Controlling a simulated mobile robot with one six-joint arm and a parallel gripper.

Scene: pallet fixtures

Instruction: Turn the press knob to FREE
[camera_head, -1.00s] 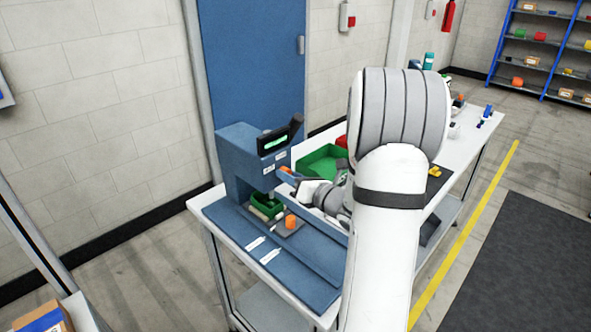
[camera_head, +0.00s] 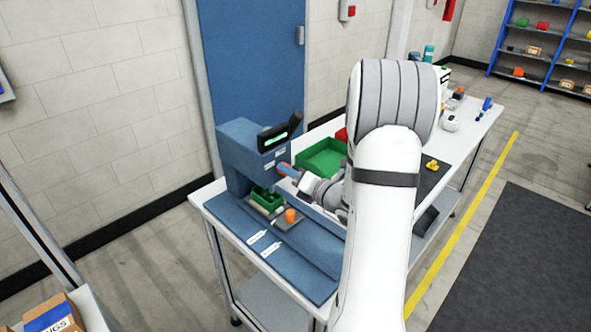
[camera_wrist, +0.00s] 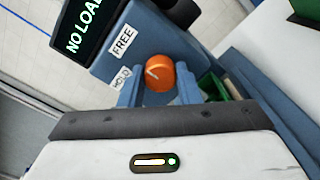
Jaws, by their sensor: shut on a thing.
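The orange knob (camera_wrist: 160,73) is on the blue press (camera_head: 238,150), beside the white FREE label (camera_wrist: 123,42) and HOLD label (camera_wrist: 121,80). Its white mark slants to the upper left in the wrist view; I cannot tell exactly which label it lines up with. My gripper (camera_wrist: 158,88) is shut on the knob, one blue finger on each side of it. In the head view my gripper (camera_head: 288,171) reaches the press front from the right, and the knob is mostly hidden there. The press display (camera_wrist: 83,28) reads "NO LOA", its end cut off.
Below the press head are a small green tray (camera_head: 266,199) and an orange part (camera_head: 290,215). A larger green bin (camera_head: 322,158) stands behind my wrist. The white bench (camera_head: 222,226) carries other small items farther right.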

